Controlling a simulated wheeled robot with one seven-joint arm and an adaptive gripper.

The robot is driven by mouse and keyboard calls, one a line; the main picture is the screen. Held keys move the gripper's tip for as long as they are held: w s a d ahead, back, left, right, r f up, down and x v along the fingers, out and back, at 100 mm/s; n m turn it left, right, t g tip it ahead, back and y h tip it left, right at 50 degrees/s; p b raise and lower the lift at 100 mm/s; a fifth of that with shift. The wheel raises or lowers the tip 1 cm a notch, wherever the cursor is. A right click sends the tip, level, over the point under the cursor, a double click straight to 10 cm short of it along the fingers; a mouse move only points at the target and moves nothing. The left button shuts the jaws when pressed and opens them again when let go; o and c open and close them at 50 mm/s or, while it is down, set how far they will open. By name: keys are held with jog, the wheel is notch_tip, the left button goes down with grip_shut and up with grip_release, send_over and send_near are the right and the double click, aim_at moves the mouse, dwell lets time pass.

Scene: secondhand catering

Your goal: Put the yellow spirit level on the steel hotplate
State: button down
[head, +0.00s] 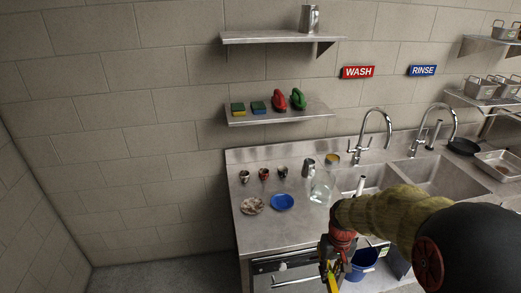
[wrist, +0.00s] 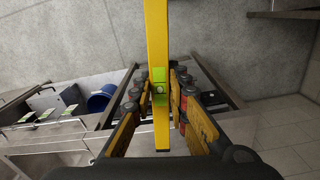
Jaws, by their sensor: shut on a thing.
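The yellow spirit level (wrist: 156,40) is held in my gripper (wrist: 158,90). In the wrist view it runs from the top edge down between the fingers, with a green vial near the grip. In the head view my gripper (head: 335,262) is low, in front of the counter's front edge, and part of the level (head: 331,281) shows at the bottom edge. I cannot make out a steel hotplate in either view.
The steel counter (head: 262,228) holds cups, a blue plate (head: 282,202), a patterned plate (head: 252,205) and a clear jug (head: 321,188). Sinks with taps (head: 377,130) lie to the right. A blue bucket (head: 362,263) stands below. Shelves (head: 280,37) hang above.

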jog(key=w+a+f+b, duration=0.1)
jog(key=f+b, duration=0.3)
jog(key=f, duration=0.4)
jog(key=w+a+f+b, duration=0.1)
jog(key=w+f+b, duration=0.3)
jog(key=f, duration=0.4)
jog(key=shift+w+a+f+m+b, duration=0.3)
jog(key=shift+w+a+f+b, duration=0.1)
jog(key=shift+b, duration=0.1)
jog(key=shift+s, duration=0.1)
